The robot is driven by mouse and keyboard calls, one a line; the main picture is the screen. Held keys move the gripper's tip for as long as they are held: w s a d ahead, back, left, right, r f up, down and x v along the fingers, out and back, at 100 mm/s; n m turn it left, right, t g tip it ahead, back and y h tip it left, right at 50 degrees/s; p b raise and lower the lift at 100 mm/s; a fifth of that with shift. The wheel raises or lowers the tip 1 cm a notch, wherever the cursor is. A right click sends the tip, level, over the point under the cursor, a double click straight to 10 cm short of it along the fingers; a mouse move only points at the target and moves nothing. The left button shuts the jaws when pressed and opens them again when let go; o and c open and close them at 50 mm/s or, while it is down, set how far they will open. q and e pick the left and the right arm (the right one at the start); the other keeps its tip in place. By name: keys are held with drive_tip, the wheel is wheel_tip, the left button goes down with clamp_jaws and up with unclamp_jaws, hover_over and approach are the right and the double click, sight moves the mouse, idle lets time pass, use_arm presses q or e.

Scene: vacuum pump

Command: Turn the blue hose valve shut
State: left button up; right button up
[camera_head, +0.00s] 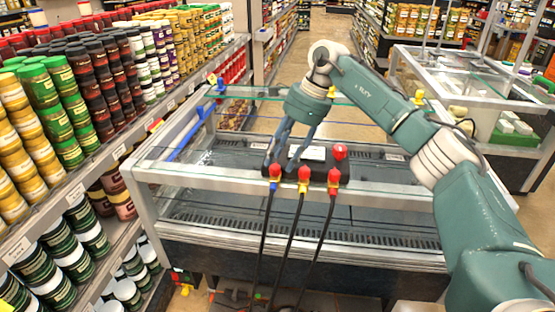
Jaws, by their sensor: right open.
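A dark manifold block (318,172) lies on the glass-topped display case. Three black hoses hang from its front edge, each with a red fitting on top. The fitting of the blue-ended hose (275,171) is the leftmost one, above a blue collar (271,188). My right gripper (281,165) points down with its two fingers apart, at the left end of the block. Its fingertips are close to the blue hose's red fitting; I cannot tell whether they touch it. The fingers hide part of the block's left end. My left gripper is not in view.
A red knob (340,152) sits on the block's right part. The yellow-collared (301,189) and red-collared (332,190) hoses hang close by on the right. A shelf of jars (75,110) stands at left. Another glass case (470,80) is at right.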

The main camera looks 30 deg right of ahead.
drive_tip(key=shift+x, duration=1.15)
clamp_jaws()
